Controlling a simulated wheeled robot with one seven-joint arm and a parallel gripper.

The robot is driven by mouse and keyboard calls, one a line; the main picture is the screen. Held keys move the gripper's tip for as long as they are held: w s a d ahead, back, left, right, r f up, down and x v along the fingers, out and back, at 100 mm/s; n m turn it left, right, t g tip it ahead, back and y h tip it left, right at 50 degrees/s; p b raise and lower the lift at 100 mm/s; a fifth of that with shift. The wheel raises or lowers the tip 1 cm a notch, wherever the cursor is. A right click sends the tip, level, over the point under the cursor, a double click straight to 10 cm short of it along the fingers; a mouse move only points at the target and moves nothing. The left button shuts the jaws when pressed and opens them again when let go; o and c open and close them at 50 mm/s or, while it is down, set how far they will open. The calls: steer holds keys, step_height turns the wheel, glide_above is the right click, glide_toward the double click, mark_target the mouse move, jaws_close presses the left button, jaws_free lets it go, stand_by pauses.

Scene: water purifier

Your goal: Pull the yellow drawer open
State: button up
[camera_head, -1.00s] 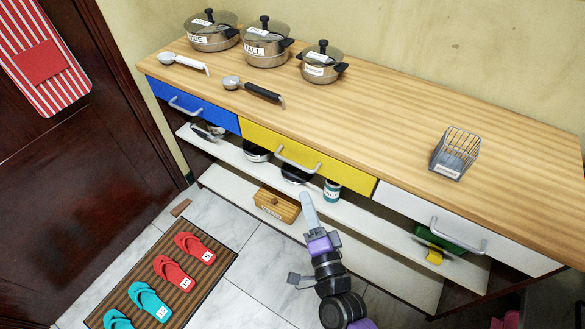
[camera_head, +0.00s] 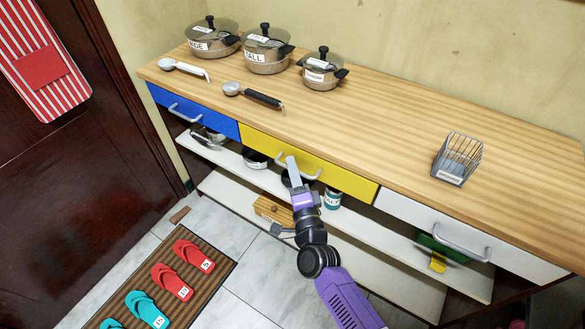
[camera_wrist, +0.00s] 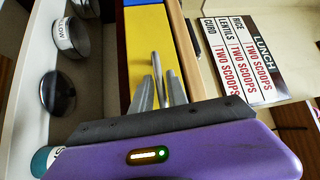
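The yellow drawer (camera_head: 335,178) is the middle one of three under the wooden counter and looks closed. Its grey handle (camera_head: 313,173) runs across its front. Whether the fingers touch the handle is unclear.
The blue drawer (camera_head: 190,108) is at left and the white drawer (camera_head: 460,234) at right. A white shelf (camera_head: 365,231) with several items lies below. Pots, two ladles and a wire basket (camera_head: 458,158) stand on the counter (camera_head: 380,130). Slippers lie on a mat (camera_head: 205,292).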

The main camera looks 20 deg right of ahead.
jaws_close()
stand_by(1.4)
